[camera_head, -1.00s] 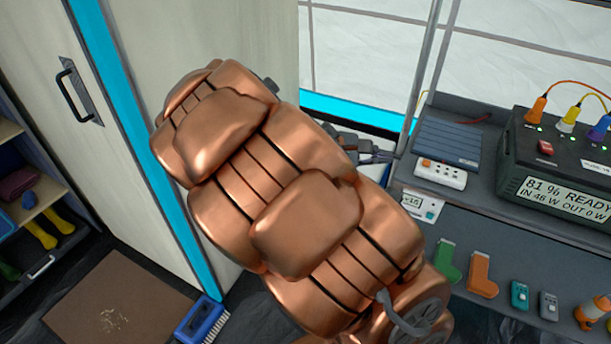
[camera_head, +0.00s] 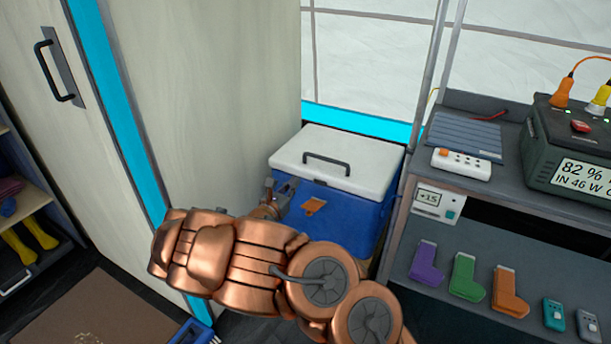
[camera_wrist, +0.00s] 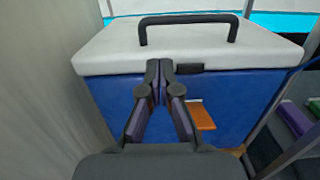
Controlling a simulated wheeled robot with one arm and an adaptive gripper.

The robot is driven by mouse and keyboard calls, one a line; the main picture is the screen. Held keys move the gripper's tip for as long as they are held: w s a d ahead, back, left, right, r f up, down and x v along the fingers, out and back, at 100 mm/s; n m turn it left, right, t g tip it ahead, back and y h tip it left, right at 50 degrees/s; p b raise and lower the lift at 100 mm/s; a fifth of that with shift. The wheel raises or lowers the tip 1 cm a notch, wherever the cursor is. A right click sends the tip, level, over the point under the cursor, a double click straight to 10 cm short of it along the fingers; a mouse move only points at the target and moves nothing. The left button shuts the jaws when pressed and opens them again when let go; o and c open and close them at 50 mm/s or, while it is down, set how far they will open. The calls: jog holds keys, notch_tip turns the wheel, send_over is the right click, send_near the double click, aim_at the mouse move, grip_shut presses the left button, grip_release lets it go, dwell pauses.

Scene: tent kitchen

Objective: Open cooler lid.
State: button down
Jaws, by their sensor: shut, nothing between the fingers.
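The cooler (camera_head: 338,212) is a blue box with a white lid (camera_head: 350,165) and a dark handle (camera_head: 326,160) on top. The lid is down on the box. My gripper (camera_head: 283,187) is in front of the cooler's front face, near the left part of the lid's front edge. In the wrist view my gripper (camera_wrist: 160,65) has its fingertips together and empty, at the lid's front edge, just left of a small dark latch-like piece (camera_wrist: 190,68). The lid handle (camera_wrist: 188,20) is beyond it. I cannot tell whether the tips touch the lid. An orange tag (camera_wrist: 201,117) is on the blue front.
A tall pale cabinet (camera_head: 215,100) stands close on the left of the cooler. A grey shelf unit (camera_head: 400,245) with a power station (camera_head: 575,140) and several colored socks stands close on the right. The tent wall (camera_head: 370,60) is behind.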

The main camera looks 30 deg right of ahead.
aim_at(308, 169)
jog(key=b+x, duration=0.1)
jog(key=x, duration=0.3)
jog(key=b+x, duration=0.1)
jog(key=x, duration=0.3)
jog(key=shift+w+d+f, duration=0.15)
jog(key=shift+d+f, duration=0.05)
jog(key=shift+d, duration=0.1)
jog(key=shift+w+d+r, duration=0.15)
jog(key=shift+w+d, duration=0.25)
jog(key=shift+d, duration=0.1)
